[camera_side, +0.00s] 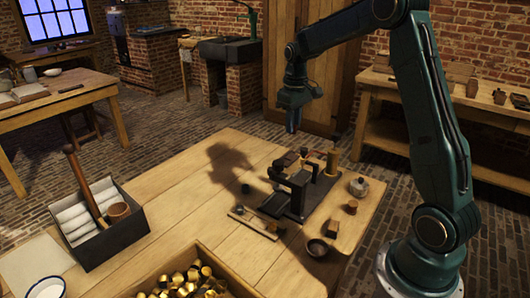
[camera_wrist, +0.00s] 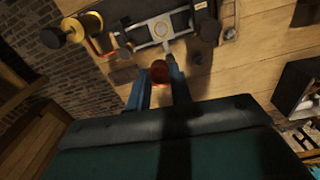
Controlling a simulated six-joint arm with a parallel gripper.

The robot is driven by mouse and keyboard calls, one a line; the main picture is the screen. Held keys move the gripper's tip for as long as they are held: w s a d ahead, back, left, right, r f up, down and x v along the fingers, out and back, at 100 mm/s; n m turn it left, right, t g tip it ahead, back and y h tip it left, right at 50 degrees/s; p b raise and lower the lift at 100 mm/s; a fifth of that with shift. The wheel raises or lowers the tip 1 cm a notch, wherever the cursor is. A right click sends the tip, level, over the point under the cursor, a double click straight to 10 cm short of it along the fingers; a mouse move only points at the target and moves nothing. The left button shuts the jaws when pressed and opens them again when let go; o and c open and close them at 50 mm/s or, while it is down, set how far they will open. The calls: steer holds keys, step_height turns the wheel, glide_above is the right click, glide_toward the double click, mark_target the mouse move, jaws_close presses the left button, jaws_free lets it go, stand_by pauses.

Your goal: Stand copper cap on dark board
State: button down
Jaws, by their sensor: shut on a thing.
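My gripper (camera_side: 293,127) hangs above the far part of the wooden table, fingers pointing down. In the wrist view my gripper (camera_wrist: 158,80) is shut on a small reddish round piece, the copper cap (camera_wrist: 160,70), held between the two blue fingertips. In the side view the cap is too small and dark to tell apart from the fingers. The dark board (camera_side: 322,193) lies flat on the table below and to the right of my gripper, under a black press (camera_side: 297,188). The cap is in the air, apart from the board.
A brass cylinder (camera_side: 332,162) stands at the board's far side. A small pale jar (camera_side: 358,187), brown blocks and a dark bowl (camera_side: 317,248) sit to the right and front. A crate of brass caps (camera_side: 185,283) and a grey box (camera_side: 115,240) stand in front. The table's left middle is mostly clear.

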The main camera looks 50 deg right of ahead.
steer(key=w+d+f+n, duration=0.2)
steer(key=w+d+f, duration=0.3)
steer(key=w+d, duration=0.4)
steer(key=n, duration=0.2)
glide_above(292, 155)
step_height(292, 155, down, 9)
steer(key=shift+r, duration=0.2)
steer(key=shift+s, duration=0.1)
steer(key=shift+f, duration=4)
steer(key=shift+f, duration=0.1)
steer(key=c, duration=1.3)
jaws_free()
steer(key=shift+o, duration=0.2)
